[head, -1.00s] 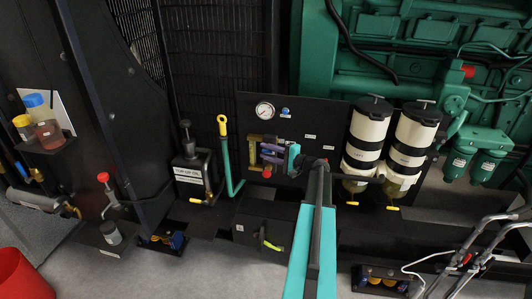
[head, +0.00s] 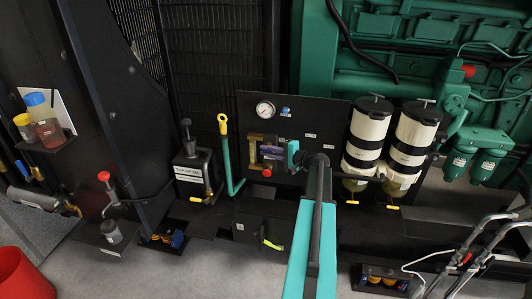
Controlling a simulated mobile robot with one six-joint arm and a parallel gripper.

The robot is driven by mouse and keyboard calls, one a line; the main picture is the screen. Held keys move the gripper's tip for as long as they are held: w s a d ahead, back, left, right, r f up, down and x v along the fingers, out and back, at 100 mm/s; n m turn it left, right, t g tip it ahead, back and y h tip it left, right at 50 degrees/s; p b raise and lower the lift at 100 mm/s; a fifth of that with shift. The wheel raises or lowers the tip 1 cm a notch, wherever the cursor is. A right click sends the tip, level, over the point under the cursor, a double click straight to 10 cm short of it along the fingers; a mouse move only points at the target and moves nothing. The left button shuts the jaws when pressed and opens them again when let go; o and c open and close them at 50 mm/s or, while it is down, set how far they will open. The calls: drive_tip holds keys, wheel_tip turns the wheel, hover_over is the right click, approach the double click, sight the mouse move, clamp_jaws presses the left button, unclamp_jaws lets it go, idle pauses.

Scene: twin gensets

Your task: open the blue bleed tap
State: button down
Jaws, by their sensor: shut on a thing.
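A brass block (head: 254,146) is fixed to the black panel left of the filters. My gripper (head: 272,152) is at its right side, reaching in from the teal wrist piece (head: 293,153). Small purple-blue parts show between the wrist and the brass block. The jaws are shut there on what seems to be the blue bleed tap; the fingers and tap overlap, so the lever's angle cannot be told. A red knob (head: 267,173) sits just below the jaws.
Two white filters (head: 368,135) stand close on the right. A teal pump lever with yellow end (head: 223,125) rises on the left. A black box (head: 262,222) is below.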

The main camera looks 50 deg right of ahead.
drive_tip(key=g, duration=0.1)
drive_tip(key=g+h, duration=0.1)
drive_tip(key=g, duration=0.1)
drive_tip(key=shift+d+r+n+p, duration=0.15)
drive_tip(key=shift+d+n+p, duration=0.1)
drive_tip(key=shift+n+p, duration=0.15)
drive_tip(key=g+h+p, duration=0.1)
drive_tip(key=g, duration=0.2)
drive_tip(key=shift+n+p, duration=0.3)
drive_tip(key=shift+n, duration=0.1)
drive_tip(key=n+g+h+p, duration=0.1)
drive_tip(key=g+h+p, duration=0.1)
drive_tip(key=g+h, duration=0.1)
drive_tip(key=shift+g, duration=0.9)
drive_tip(key=n+g+h, duration=0.1)
drive_tip(key=g+h, duration=0.2)
drive_tip(key=g, duration=0.1)
drive_tip(key=shift+w+g+b, duration=0.15)
drive_tip(key=shift+g+b, duration=0.2)
drive_tip(key=shift+g, duration=0.05)
drive_tip(key=shift+n+g+h+b, duration=0.5)
drive_tip(key=shift+g+h+b, duration=0.25)
drive_tip(key=shift+g, duration=0.45)
drive_tip(key=shift+s+g+h, duration=0.2)
drive_tip(key=shift+g+h, duration=0.05)
drive_tip(key=shift+g, duration=0.05)
drive_tip(key=shift+d, duration=0.1)
